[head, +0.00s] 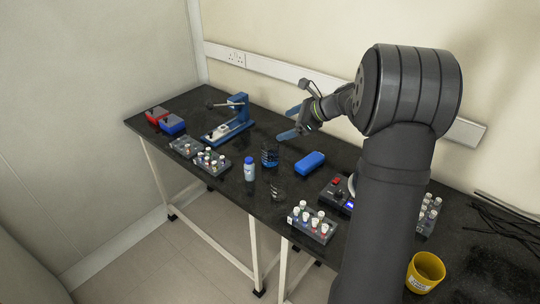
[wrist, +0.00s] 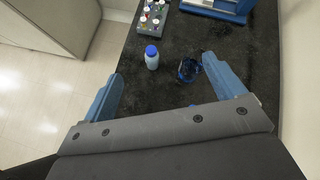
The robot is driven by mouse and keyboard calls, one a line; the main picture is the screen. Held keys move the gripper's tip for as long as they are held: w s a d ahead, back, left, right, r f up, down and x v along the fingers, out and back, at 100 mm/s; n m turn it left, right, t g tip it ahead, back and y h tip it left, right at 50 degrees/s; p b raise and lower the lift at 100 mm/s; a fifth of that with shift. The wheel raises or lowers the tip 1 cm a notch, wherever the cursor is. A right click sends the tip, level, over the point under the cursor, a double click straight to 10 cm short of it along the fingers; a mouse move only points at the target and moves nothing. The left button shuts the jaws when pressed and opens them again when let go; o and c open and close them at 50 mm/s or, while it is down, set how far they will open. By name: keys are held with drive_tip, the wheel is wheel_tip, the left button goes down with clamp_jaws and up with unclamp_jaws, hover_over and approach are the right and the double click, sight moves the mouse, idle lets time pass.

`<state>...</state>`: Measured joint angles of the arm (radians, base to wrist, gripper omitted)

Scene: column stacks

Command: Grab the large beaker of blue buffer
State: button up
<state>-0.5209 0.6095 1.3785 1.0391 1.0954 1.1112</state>
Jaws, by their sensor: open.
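The large beaker of blue buffer (head: 270,157) stands upright on the black bench, clear glass with blue liquid low in it. In the wrist view the beaker (wrist: 187,71) is between the fingers' lines, close to the right fingertip. My gripper (head: 288,122) is open and empty, above the bench behind and to the right of the beaker in the head view. Its two blue fingers (wrist: 162,69) are spread wide in the wrist view. I see no contact with the beaker.
A blue-capped bottle (head: 249,171) stands left of the beaker. A smaller glass beaker (head: 278,191) is near the front edge. A blue box (head: 309,162) lies to the right. A blue press-like device (head: 232,120) and vial racks (head: 211,161) stand to the left.

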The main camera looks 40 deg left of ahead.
drive_tip(key=w+d+r+m+t+y, duration=0.1)
drive_tip(key=w+d+m+t+y, duration=0.25)
drive_tip(key=w+m, duration=0.35)
approach(270, 156)
drive_tip(key=shift+n+h, duration=0.25)
drive_tip(key=shift+n, duration=0.15)
drive_tip(key=w+d, duration=0.1)
drive_tip(key=d, duration=0.2)
drive_tip(key=w+d, duration=0.1)
drive_tip(key=shift+w+d+r, duration=0.2)
drive_tip(key=shift+w+d, duration=0.1)
drive_tip(key=shift+a+f, duration=0.1)
drive_tip(key=shift+f, duration=0.25)
drive_tip(key=x, duration=1.7)
drive_tip(key=shift+s+a, duration=0.1)
drive_tip(key=shift+s, duration=0.15)
drive_tip(key=c, duration=1.2)
drive_tip(key=shift+r, duration=0.15)
